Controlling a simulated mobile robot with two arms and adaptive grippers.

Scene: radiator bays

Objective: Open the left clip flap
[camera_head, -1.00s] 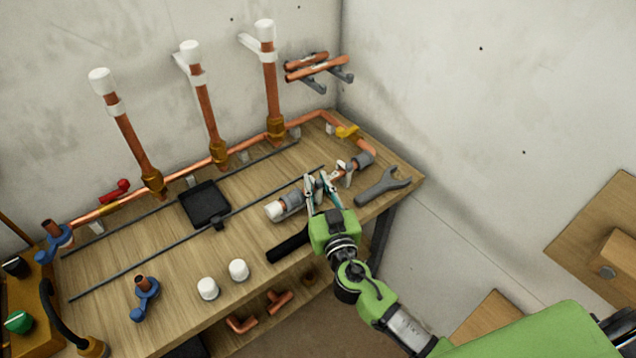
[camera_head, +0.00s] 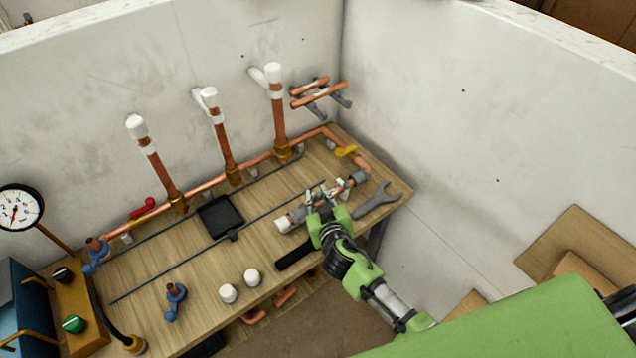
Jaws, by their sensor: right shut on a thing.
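My left gripper is not in view.
A grey wrench (camera_head: 377,200) lies just right of the pipe. A black tray (camera_head: 220,217) and two white caps (camera_head: 240,286) are to the left. Upright copper pipes (camera_head: 222,142) stand along the back wall.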

